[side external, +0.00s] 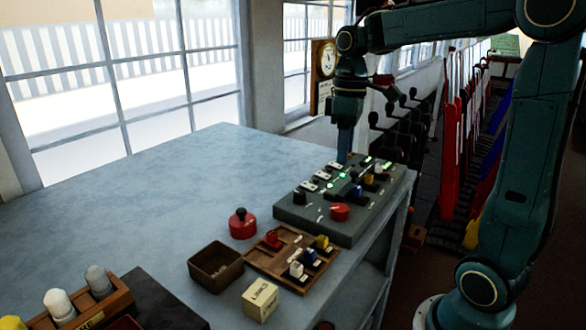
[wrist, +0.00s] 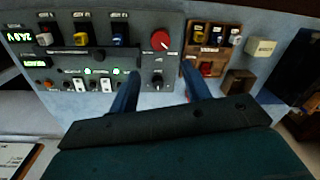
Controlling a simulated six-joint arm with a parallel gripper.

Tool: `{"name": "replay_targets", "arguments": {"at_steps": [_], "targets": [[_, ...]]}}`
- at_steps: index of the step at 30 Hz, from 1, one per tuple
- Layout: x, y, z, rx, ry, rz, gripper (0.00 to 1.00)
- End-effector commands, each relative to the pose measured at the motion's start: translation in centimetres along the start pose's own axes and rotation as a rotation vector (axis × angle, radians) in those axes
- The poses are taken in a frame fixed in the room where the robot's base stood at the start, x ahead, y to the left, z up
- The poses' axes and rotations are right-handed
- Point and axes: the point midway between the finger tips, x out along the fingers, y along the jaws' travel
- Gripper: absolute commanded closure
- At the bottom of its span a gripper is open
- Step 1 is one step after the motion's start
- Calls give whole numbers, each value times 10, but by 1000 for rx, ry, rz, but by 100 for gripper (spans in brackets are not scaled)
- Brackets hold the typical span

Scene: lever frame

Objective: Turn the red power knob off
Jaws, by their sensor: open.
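The red power knob (side external: 340,211) sits on the top face of the grey control panel (side external: 315,225), near its front edge. It also shows in the wrist view (wrist: 160,40), with a light pointer mark that is too small to read surely. My gripper (side external: 345,156) points down over the panel's far side in the side view. In the wrist view my gripper (wrist: 159,76) is open, its two blue fingers apart and empty. A black knob (wrist: 156,80) shows between the fingertips. The red knob lies beyond the fingertips and is not touched.
The panel also bears lit green lamps, switches and coloured levers. On the bench (side external: 180,185) stand a red-based black-topped piece (side external: 243,223), a wooden tray (side external: 262,270) with coloured pieces, a dark open box (side external: 215,266) and a cream block (side external: 260,299).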

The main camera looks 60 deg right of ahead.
Motion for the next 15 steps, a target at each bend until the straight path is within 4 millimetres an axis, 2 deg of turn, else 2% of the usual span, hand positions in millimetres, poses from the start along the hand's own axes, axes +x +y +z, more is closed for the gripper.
{"name": "replay_targets", "arguments": {"at_steps": [8, 15], "targets": [[17, -1, 0, 1, -1, -2, 52], [49, -1, 0, 0, -2, -1, 52]]}}
